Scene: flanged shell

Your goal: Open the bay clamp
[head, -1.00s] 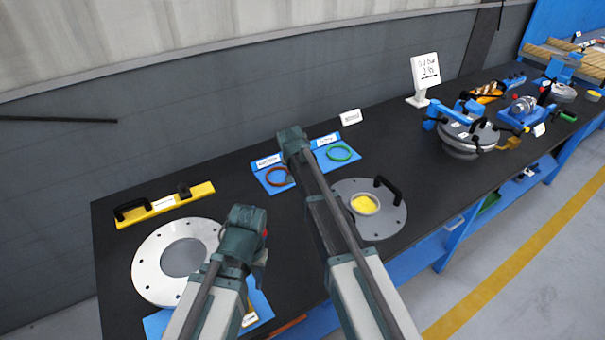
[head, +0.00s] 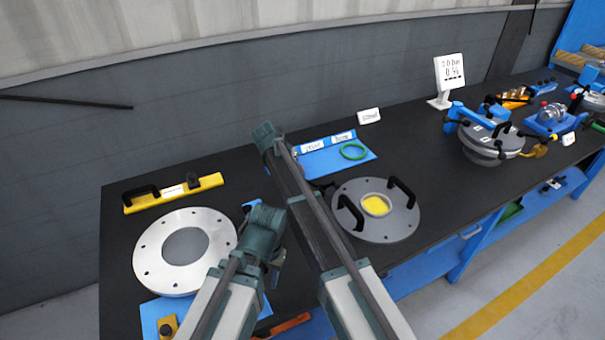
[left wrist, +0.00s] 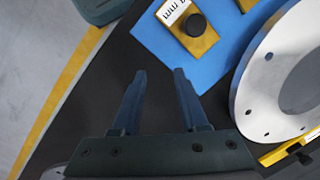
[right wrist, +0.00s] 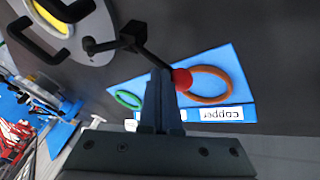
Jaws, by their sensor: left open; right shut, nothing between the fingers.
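A black lever with a red ball knob (right wrist: 181,79) shows in the right wrist view, right beside my right fingertips; I cannot tell whether it belongs to the bay clamp. Blue clamps (head: 460,112) sit around a grey lidded vessel (head: 485,150) far to the right in the head view. My right gripper (right wrist: 160,78) is shut and empty above the blue gasket mat; in the head view (head: 266,140) its fingers are mostly hidden. My left gripper (left wrist: 160,76) is open and empty over the black bench, and also shows in the head view (head: 275,262).
A white ring flange (head: 150,235) and a yellow bar (head: 150,202) are at left. A grey lid (head: 400,225) with black handles lies right of my arms. Copper (right wrist: 207,97) and green (head: 354,151) rings lie on the blue mat (head: 325,166). Bare bench lies between lid and vessel.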

